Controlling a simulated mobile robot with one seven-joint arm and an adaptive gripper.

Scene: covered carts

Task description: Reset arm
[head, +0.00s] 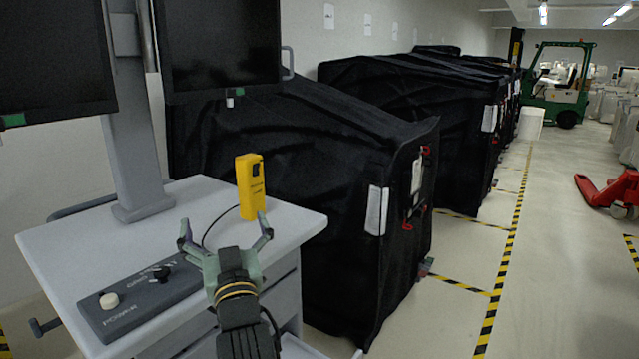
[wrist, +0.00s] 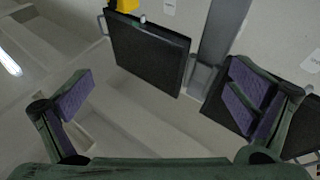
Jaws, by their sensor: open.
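My gripper (head: 226,232) is open and empty in the head view. It is over the grey cart top (head: 75,245), and its fingers are spread apart. In the wrist view the two purple-padded fingers (wrist: 160,92) are also wide apart, with nothing held between them. A yellow device (head: 250,187) with a dark cable stands upright on the cart behind the right finger. I cannot tell the exact gap between them. A dark control box (head: 140,297) with a white knob and a black knob lies to the left of my gripper.
Black covered carts (head: 300,150) line the wall to the right. A red pallet jack (head: 608,192) and green forklift (head: 560,85) stand farther off. The striped-edged aisle (head: 560,220) has free floor.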

